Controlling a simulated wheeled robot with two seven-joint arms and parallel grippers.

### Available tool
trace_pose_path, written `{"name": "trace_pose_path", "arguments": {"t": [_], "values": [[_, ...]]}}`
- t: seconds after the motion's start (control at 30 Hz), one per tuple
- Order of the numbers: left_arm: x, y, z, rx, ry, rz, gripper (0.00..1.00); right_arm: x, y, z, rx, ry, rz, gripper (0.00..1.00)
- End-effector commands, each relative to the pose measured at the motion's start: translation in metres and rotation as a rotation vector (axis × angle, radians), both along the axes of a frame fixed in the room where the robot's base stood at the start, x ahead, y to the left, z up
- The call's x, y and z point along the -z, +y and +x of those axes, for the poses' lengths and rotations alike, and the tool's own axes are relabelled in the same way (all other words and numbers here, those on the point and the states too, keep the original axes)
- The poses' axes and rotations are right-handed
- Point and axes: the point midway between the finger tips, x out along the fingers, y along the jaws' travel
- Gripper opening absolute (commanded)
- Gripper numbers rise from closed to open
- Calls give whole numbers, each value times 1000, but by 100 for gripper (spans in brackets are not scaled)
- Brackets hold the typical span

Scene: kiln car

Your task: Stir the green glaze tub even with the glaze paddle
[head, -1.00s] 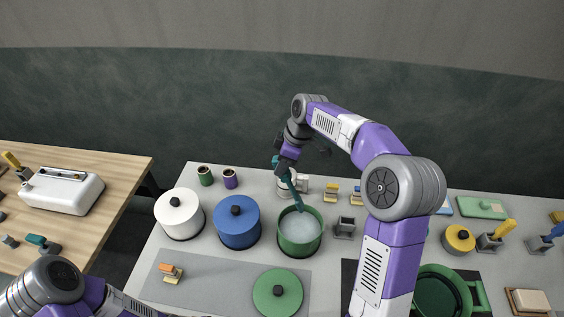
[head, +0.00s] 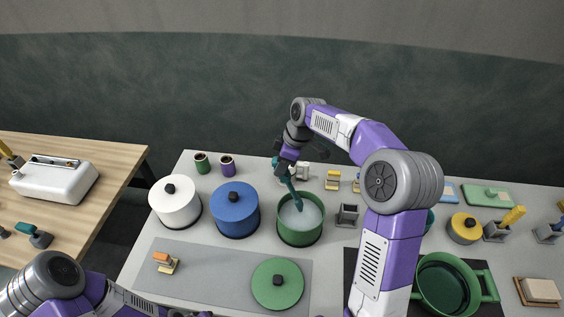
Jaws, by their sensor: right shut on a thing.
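The green glaze tub (head: 300,234) stands uncovered on the grey table, with pale grey-blue glaze (head: 305,217) inside. The teal glaze paddle (head: 292,186) slants down into the tub, its lower end in or at the glaze. My right gripper (head: 285,163) is shut on the paddle's upper end, above the tub's back left rim. The green lid (head: 278,284) with a dark knob lies on the grey mat in front of the tub. Of my left arm only links show at the bottom left; its gripper is not in view.
A blue lidded tub (head: 235,212) stands close on the left, a white lidded tub (head: 174,203) beyond it. A small grey holder (head: 347,215) stands just right of the green tub. A green bucket (head: 445,285) is at the front right. An orange-topped tool (head: 164,262) lies on the mat.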

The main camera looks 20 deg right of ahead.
Motion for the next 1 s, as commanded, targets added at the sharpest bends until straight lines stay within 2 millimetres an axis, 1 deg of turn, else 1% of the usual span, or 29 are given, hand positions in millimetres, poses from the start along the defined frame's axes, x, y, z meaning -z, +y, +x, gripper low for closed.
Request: {"name": "trace_pose_path", "arguments": {"t": [0.03,1.0], "values": [[6,0,0,0,0,0,43,7,0,0,0,0,0,0],[61,0,0,0,0,0,43,84,0,0,0,0,0,0]]}}
